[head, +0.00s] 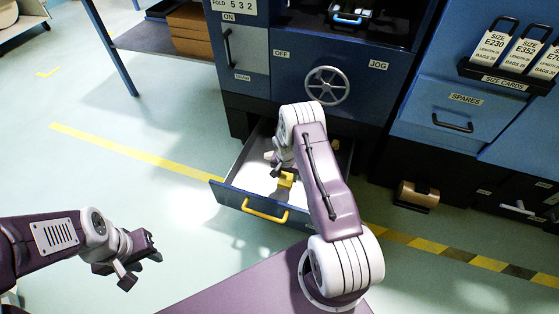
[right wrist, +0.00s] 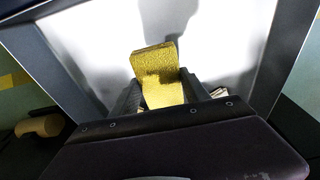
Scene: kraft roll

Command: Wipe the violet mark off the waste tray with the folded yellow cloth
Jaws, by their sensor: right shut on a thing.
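The waste tray (head: 233,197) is a pulled-out blue drawer with a pale floor and a yellow handle, low on the machine. My right gripper (head: 286,174) is inside it, shut on the folded yellow cloth (head: 286,180). In the right wrist view the cloth (right wrist: 156,62) stands out between the two dark fingers, over the pale tray floor (right wrist: 95,40). I cannot tell whether it touches the floor. No violet mark shows in either view; my arm and the cloth hide part of the floor. My left gripper (head: 141,262) is open and empty, over the floor at left.
The tray's walls (head: 240,155) rise around my right gripper. Small pale scraps (right wrist: 217,118) show beside the right finger in the wrist view. A handwheel (head: 327,86) is above the tray. A brown roll (head: 418,195) lies low at right.

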